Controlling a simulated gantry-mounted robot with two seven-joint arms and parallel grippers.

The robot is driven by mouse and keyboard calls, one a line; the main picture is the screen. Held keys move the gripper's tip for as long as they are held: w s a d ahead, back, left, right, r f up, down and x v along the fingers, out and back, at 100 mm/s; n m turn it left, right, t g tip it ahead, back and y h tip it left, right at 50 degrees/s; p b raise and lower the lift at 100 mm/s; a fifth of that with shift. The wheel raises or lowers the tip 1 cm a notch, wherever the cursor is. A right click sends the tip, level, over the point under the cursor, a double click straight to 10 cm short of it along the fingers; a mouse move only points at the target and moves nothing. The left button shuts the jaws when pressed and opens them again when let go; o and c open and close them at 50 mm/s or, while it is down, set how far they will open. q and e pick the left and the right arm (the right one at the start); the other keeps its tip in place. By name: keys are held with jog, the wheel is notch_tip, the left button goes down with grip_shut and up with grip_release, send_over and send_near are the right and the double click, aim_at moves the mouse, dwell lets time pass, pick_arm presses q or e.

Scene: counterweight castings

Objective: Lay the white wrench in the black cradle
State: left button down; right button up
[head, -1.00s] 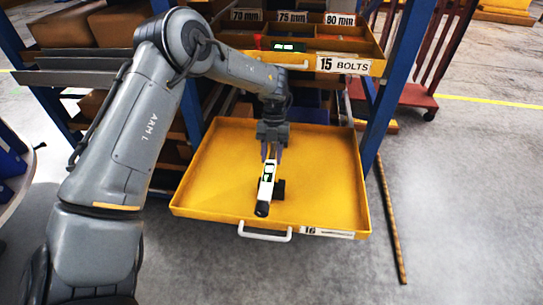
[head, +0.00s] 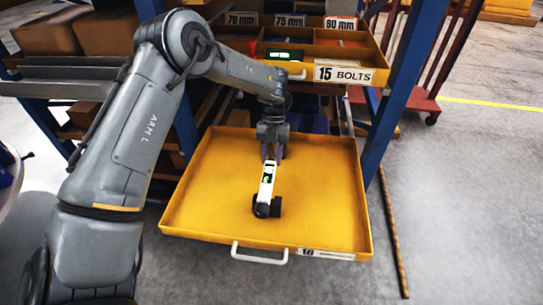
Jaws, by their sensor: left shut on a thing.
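The white wrench (head: 267,181) has a green-lit panel and a dark round end. My left gripper (head: 271,156) is shut on its far end, and the wrench points toward the front of the yellow drawer. The black cradle (head: 277,205) is a small dark block in the drawer. The wrench's dark near end overlaps the cradle's left part in the head view. I cannot tell whether the wrench touches the cradle or hangs just above it. Most of the cradle is hidden. My right gripper is out of view.
The open yellow drawer (head: 330,200) has low walls and a white front handle (head: 259,257); its floor is otherwise bare. Above its back is a bolts drawer (head: 325,51) holding a dark green-screened item (head: 285,56). A blue post (head: 398,100) stands right, near a rod (head: 392,232) on the floor.

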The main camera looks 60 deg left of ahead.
pick_arm(q)
jog(key=shift+r, duration=0.15)
jog(key=shift+w+f+b, duration=0.1)
jog(key=shift+f+b, duration=1)
jog(key=shift+f, duration=0.7)
jog(key=shift+f+b, duration=0.45)
jog(key=shift+f, duration=0.2)
jog(key=shift+a, duration=0.1)
jog(key=shift+f+b, duration=0.3)
jog(key=shift+f, duration=0.1)
dwell(0.6)
jog(key=shift+f+b, duration=0.35)
jog(key=shift+f, duration=0.15)
jog(key=shift+f+b, duration=0.5)
jog(key=shift+f, duration=0.2)
dwell(0.5)
